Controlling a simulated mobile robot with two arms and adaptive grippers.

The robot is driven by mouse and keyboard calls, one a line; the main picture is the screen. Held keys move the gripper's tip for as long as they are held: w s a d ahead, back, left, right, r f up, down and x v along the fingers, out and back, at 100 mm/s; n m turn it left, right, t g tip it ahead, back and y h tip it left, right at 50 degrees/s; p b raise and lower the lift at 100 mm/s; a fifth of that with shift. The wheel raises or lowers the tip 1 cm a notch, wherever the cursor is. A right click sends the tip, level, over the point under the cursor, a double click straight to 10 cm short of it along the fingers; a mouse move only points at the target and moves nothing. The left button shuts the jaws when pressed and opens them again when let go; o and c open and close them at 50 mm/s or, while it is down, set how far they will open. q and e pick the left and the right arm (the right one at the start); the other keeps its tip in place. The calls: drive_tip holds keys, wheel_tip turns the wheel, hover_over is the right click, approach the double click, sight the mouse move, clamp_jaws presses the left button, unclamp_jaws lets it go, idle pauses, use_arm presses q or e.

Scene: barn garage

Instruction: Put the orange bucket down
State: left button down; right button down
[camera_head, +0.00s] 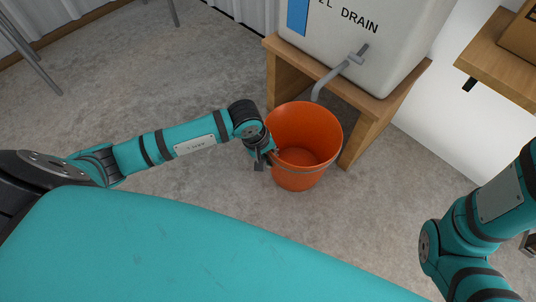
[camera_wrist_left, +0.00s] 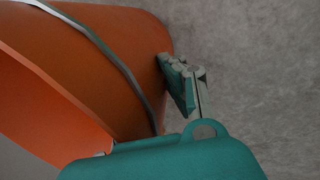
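The orange bucket (camera_head: 309,180) stands upright in front of the wooden stand, its opening facing up and looking empty. Its thin metal handle hangs against its near side. In the left wrist view the bucket (camera_wrist_left: 130,45) fills the upper left, with the handle across it. My left gripper (camera_head: 266,158) is at the bucket's left rim. In the left wrist view one finger (camera_wrist_left: 183,88) lies along the outside of the wall; the other is hidden, so its grip is unclear. I cannot tell whether the bucket's base touches the floor. My right gripper is not in view.
A white drain tank (camera_head: 350,48) with a grey tap (camera_head: 340,72) rests on the wooden stand (camera_head: 285,78), close behind the bucket. A wooden shelf (camera_head: 500,62) is at the upper right. The concrete floor (camera_head: 160,80) left of the bucket is clear.

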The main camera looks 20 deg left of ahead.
use_arm(q)
drive_tip(key=c, duration=1.5)
unclamp_jaws()
drive_tip(key=shift+f, duration=0.1)
